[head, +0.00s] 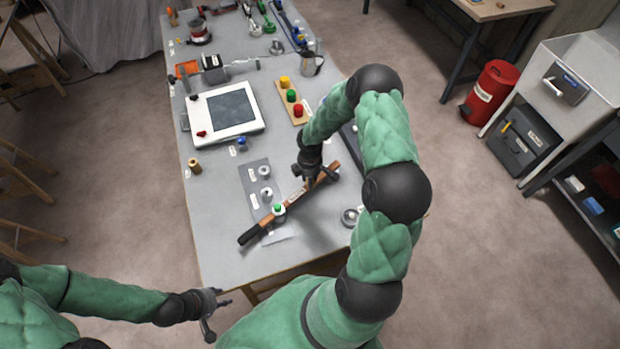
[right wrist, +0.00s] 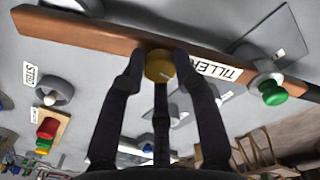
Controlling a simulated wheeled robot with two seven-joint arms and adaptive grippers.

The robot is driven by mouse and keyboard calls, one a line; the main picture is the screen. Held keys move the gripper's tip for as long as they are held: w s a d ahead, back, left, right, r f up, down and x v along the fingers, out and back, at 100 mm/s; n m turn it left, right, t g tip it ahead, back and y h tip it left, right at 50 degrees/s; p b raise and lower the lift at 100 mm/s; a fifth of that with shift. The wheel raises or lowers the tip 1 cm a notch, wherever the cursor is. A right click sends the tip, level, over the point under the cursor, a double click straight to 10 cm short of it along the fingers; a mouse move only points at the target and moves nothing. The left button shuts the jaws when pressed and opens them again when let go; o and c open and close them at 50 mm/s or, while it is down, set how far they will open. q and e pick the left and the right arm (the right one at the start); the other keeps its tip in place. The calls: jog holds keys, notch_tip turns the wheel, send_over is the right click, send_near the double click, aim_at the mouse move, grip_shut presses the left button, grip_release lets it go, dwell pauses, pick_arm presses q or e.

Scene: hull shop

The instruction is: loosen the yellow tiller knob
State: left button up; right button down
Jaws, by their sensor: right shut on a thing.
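The tiller (head: 262,226) is a long wooden bar with a black grip, lying at a slant on the near part of the bench. In the right wrist view the bar (right wrist: 90,33) crosses the top and bears a "TILLER" label. The yellow tiller knob (right wrist: 160,67) sits at the bar's edge, with my right gripper (right wrist: 160,66) shut on it, one finger at each side. In the head view my right gripper (head: 313,180) hides the knob. A green knob (right wrist: 272,92) is also on the tiller. My left gripper (head: 214,312) is open and empty, off the bench's near left corner.
A grey plate (head: 252,170) with steel knobs lies left of the tiller. A white box with a dark screen (head: 192,108) and a wooden block with yellow, green and red buttons (head: 291,96) stand farther back. A red bin (head: 492,90) stands on the floor at right.

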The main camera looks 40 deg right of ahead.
dwell(0.3)
jog(key=c, duration=0.9)
grip_release()
jog(key=shift+c, duration=0.2)
notch_tip(320, 180, up, 12)
